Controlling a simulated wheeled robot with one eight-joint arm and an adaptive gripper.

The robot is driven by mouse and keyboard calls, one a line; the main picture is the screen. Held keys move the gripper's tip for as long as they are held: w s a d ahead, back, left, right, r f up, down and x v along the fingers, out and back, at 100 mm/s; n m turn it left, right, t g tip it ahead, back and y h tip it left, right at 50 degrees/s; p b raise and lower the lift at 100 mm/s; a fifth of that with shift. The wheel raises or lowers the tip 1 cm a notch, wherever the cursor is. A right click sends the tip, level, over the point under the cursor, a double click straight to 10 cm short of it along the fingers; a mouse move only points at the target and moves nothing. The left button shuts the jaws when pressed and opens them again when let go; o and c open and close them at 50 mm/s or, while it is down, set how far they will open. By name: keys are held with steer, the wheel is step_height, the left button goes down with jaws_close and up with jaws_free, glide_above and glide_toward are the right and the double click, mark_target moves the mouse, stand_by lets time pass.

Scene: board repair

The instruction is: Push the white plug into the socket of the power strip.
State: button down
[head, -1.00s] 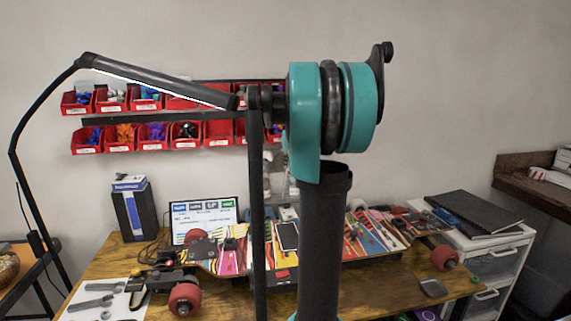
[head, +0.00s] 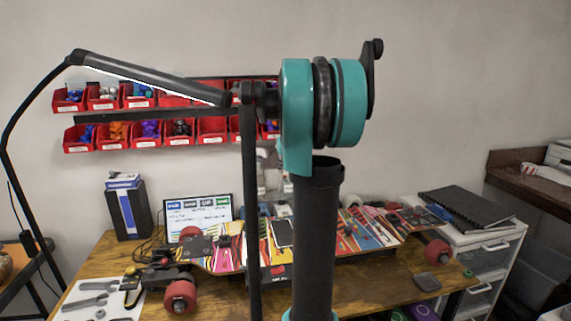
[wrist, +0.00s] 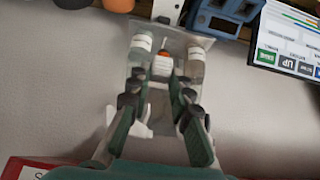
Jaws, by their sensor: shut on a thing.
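In the wrist view my gripper (wrist: 158,88) points toward the top of the picture, its two dark fingers close around a small pale thing. I take this for the white plug (wrist: 159,98), but it is small, blurred and partly hidden by the fingers. Beyond the fingertips stands a clear holder with white-capped bottles (wrist: 141,44) and an orange-tipped item. I cannot make out the power strip or its socket in either view. In the head view my own arm stands in front of the bench's middle and my gripper cannot be made out.
The wooden bench (head: 395,283) carries a colourful skateboard deck (head: 352,230) with red wheels, a small screen (head: 197,214) and a lamp (head: 150,80). Red bins (head: 130,138) hang on the wall behind. A blue device (wrist: 226,14) shows in the wrist view. A drawer unit (head: 492,255) stands right.

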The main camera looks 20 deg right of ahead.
steer(key=shift+f, duration=7.2)
steer(key=shift+f, duration=1.7)
steer(key=c, duration=1.3)
jaws_free()
